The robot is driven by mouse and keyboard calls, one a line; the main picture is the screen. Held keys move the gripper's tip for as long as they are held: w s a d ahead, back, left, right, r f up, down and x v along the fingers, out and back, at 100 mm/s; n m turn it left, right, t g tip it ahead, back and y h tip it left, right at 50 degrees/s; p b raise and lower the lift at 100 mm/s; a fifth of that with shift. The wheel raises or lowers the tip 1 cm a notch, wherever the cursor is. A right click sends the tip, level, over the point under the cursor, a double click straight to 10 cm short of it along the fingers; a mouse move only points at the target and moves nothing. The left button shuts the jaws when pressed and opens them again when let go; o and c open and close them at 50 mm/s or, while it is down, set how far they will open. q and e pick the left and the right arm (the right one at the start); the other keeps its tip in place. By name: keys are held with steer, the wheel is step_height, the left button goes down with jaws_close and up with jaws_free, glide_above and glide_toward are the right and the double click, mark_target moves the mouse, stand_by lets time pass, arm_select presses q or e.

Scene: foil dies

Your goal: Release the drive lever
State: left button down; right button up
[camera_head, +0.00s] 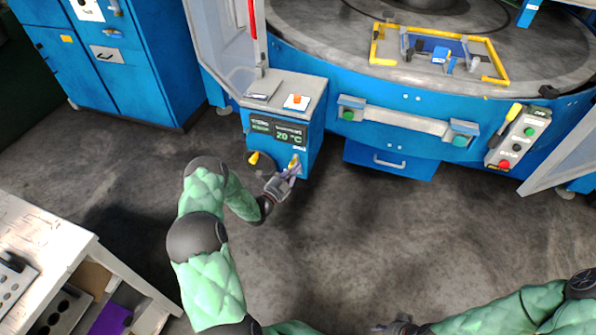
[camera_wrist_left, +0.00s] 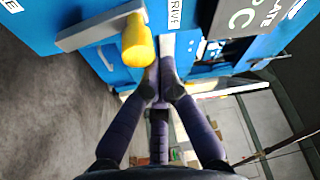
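The drive lever's yellow knob (camera_head: 293,161) is at the right of the blue control box front. My left gripper (camera_head: 288,176), with dark purple fingers, is at this lever. In the left wrist view my left gripper (camera_wrist_left: 160,92) has its fingertips close together beside the DRIVE label, with a little yellow showing between them. The fingers appear shut around the lever and hide most of it. A second yellow-knobbed lever (camera_head: 254,158) is to the left; in the wrist view its knob (camera_wrist_left: 138,42) sits on a grey arm, clear of the fingers. My right gripper (camera_head: 398,326) is partly visible at the bottom edge.
The control box (camera_head: 270,145) has a display reading 20 °C and an orange button on top. A round blue-sided machine (camera_head: 400,130) stands behind, with a button panel (camera_head: 518,137) at right. A workbench (camera_head: 45,240) is at lower left. The floor between is clear.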

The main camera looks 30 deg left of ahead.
arm_select(q)
steer(key=s+a+f+n+y+b, duration=0.1)
steer(key=a+f+n+b, duration=0.1)
steer(key=a+n, duration=0.2)
steer(key=shift+s+a+f+t, duration=0.3)
steer(key=shift+a+f+t, duration=0.1)
steer(key=shift+a, duration=0.9)
arm_select(e)
steer(key=shift+f, duration=1.05)
arm_select(q)
steer(key=shift+r, duration=0.1)
arm_select(e)
steer(key=shift+r, duration=0.1)
arm_select(q)
step_height(320, 180, up, 4)
steer(key=d+p, duration=0.2)
steer(key=p, duration=0.2)
steer(key=f+p+v, duration=0.1)
steer(key=v, duration=0.8)
steer(key=shift+d+f+p, duration=0.25)
steer(key=shift+d+p, duration=0.1)
arm_select(e)
steer(key=r, duration=0.2)
steer(key=w+r, duration=0.1)
steer(key=r, duration=0.2)
steer(key=shift+w+r, duration=0.2)
steer(key=shift+r, duration=0.1)
arm_select(q)
steer(key=shift+s, duration=0.15)
